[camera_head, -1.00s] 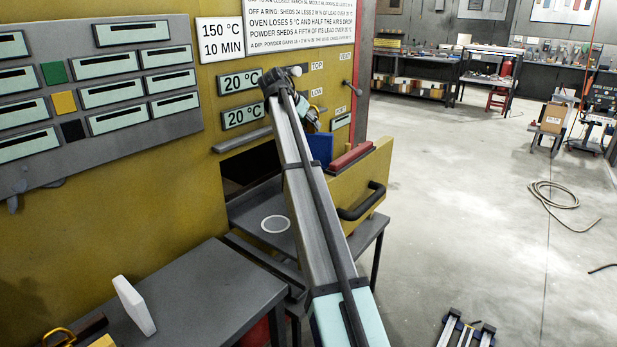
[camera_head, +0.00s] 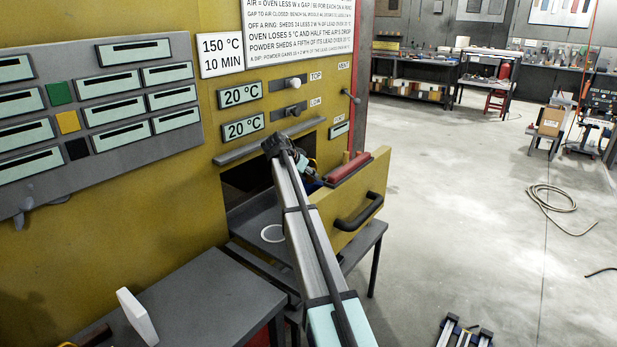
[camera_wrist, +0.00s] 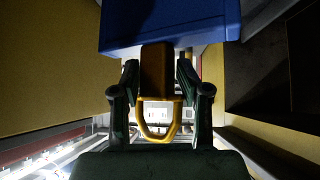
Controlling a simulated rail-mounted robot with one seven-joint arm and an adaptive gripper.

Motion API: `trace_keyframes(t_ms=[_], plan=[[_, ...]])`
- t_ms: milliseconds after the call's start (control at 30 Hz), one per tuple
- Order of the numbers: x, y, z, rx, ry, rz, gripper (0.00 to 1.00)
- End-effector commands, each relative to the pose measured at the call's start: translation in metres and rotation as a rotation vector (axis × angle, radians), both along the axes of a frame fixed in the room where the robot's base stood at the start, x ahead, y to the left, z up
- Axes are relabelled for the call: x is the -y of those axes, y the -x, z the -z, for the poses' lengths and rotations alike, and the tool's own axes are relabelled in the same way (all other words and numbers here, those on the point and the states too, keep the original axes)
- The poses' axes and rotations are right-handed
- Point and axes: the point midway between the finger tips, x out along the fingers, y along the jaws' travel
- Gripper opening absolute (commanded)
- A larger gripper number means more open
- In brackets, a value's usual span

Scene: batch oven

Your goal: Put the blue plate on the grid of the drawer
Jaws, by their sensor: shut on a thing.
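The blue plate (camera_wrist: 170,28) fills the top middle of the wrist view, with a yellow block and a yellow loop handle (camera_wrist: 158,132) below it. My gripper (camera_wrist: 160,80) is shut on the yellow block, one finger on each side. In the head view only a small blue patch of the plate (camera_head: 313,187) shows, low beside the drawer's inner side; my arm hides most of it. The drawer (camera_head: 352,206) is pulled out of the yellow oven. I cannot make out its grid, or whether the plate touches anything.
A red bar (camera_head: 348,167) lies along the drawer's edge, above a black handle (camera_head: 360,212). A white ring (camera_head: 272,233) lies on the grey surface by the opening. A white plate (camera_head: 137,316) stands tilted on the front table (camera_head: 205,300).

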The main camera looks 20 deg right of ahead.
Motion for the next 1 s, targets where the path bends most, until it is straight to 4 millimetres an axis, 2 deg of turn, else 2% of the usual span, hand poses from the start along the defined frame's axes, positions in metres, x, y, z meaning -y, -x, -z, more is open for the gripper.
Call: trace_keyframes(t_ms=[167,500,533,567,600,1000], plan=[[0.0,0.0,0.015,0.001,0.002,0.0,0.0],[0.0,0.0,0.019,0.002,0.001,0.0,0.0],[0.0,0.0,0.018,0.0,0.0,0.0,0.55],[0.0,0.0,0.018,0.0,0.0,0.0,0.65],[0.0,0.0,0.018,0.0,0.0,0.0,0.71],[-0.001,0.001,0.015,0.001,0.001,-0.001,0.71]])
